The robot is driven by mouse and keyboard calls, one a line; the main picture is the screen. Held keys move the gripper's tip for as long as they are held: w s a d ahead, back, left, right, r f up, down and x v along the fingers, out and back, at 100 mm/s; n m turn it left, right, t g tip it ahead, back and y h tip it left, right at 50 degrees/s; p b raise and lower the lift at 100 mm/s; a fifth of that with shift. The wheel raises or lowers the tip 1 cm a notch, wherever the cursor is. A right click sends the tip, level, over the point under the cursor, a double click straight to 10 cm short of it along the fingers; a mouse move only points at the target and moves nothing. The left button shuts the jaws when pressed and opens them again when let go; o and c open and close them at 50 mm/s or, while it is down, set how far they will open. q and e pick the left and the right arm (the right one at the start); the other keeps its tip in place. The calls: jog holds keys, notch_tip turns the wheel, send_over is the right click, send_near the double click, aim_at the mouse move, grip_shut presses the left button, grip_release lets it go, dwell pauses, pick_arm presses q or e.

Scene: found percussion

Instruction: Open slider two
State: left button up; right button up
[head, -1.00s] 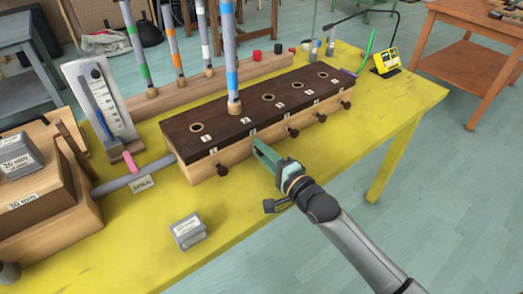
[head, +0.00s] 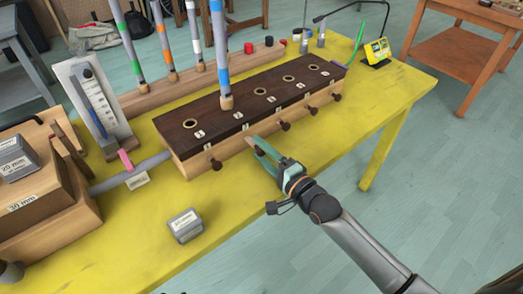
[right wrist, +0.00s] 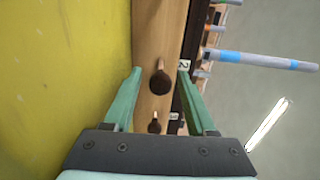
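A long wooden box with a dark top (head: 265,88) has numbered holes and a row of dark knobs along its front face. A grey tube with blue bands (head: 219,55) stands upright at hole two. My right gripper (head: 256,148) is at the front face by slider two and hides its knob in the head view. In the right wrist view, the slider two knob (right wrist: 160,82) lies between the two open fingers, with a gap on each side. A "2" label is beside it.
Slider one's knob (head: 216,164) is to the left and slider three's knob (head: 284,126) to the right. A grey metal block (head: 186,225) sits on the yellow table (head: 240,215). A gauge board (head: 93,100) and grey pipe (head: 135,172) are at left. The front right table is clear.

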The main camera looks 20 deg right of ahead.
jog(key=shift+s, duration=0.15)
jog(key=p+v, duration=0.1)
jog(key=v, duration=1.1)
jog(key=shift+s+d, duration=0.1)
jog(key=shift+s, duration=0.1)
dwell(0.4)
